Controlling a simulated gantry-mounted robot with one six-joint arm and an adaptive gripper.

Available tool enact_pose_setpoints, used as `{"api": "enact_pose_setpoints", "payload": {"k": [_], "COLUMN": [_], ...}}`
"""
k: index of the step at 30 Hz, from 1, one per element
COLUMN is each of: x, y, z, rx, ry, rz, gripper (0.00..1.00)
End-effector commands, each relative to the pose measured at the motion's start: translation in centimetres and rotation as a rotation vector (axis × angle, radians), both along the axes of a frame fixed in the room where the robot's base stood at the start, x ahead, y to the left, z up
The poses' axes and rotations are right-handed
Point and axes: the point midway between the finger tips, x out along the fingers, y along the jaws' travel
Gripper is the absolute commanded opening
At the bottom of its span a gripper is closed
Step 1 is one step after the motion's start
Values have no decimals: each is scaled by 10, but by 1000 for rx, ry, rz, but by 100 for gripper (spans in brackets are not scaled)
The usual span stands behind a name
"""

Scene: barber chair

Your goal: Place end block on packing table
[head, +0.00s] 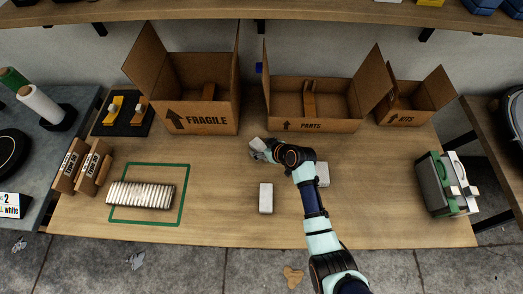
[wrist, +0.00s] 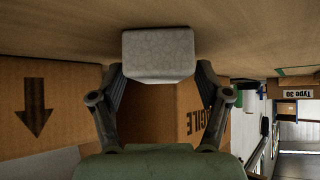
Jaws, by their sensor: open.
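A pale grey block (wrist: 158,55) is at the fingertips of my gripper (wrist: 160,76) in the wrist view. One finger is at each side of its lower edge there, and the jaws are open. I cannot tell whether they touch it. In the head view my gripper (head: 263,151) is low over the packing table (head: 225,205), in front of the gap between two boxes, with the block (head: 256,143) at its tip. Another pale block (head: 266,198) lies nearer the front edge. A third (head: 322,174) is partly hidden behind my arm. I cannot tell which is the end block.
Open cartons marked FRAGILE (head: 207,121), PARTS (head: 315,125) and KITS (head: 405,117) line the back. A green outline (head: 181,195) with a row of white pieces (head: 140,195) lies left. A green-grey case (head: 436,187) stands right. The front-middle table is mostly clear.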

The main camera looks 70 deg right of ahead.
Motion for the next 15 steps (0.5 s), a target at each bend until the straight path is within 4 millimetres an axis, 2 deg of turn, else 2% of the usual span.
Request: {"api": "enact_pose_setpoints", "payload": {"k": [7,8,15], "x": [3,3,3], "y": [-1,-1,-1], "z": [-2,-2,-2], "rx": [0,0,0], "ry": [0,0,0], "rz": [0,0,0], "gripper": [76,73,33]}}
